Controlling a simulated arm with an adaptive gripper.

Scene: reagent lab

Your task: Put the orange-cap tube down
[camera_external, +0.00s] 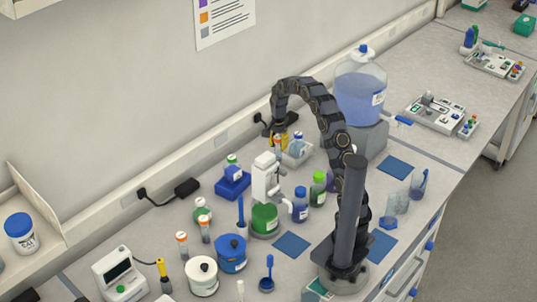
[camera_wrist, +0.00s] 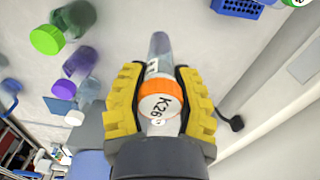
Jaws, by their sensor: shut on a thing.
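My gripper (camera_external: 279,140) has yellow fingers and is at the back of the bench, near the wall. In the wrist view my gripper (camera_wrist: 160,98) is shut on the orange-cap tube (camera_wrist: 159,87). The cap's white top reads K26, and the clear tube body extends away from the camera between the fingers. In the external view the orange-cap tube (camera_external: 277,141) is small and partly hidden by the fingers. I cannot tell whether its lower end touches anything.
A white tray (camera_external: 306,155) with a blue-capped bottle (camera_external: 298,143) is just right of my gripper. A blue block (camera_external: 232,187), a white apparatus (camera_external: 266,178) and several bottles stand nearer. Two other orange-capped tubes (camera_external: 182,244) (camera_external: 205,229) stand at front left. Blue mats (camera_external: 291,244) lie bare.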

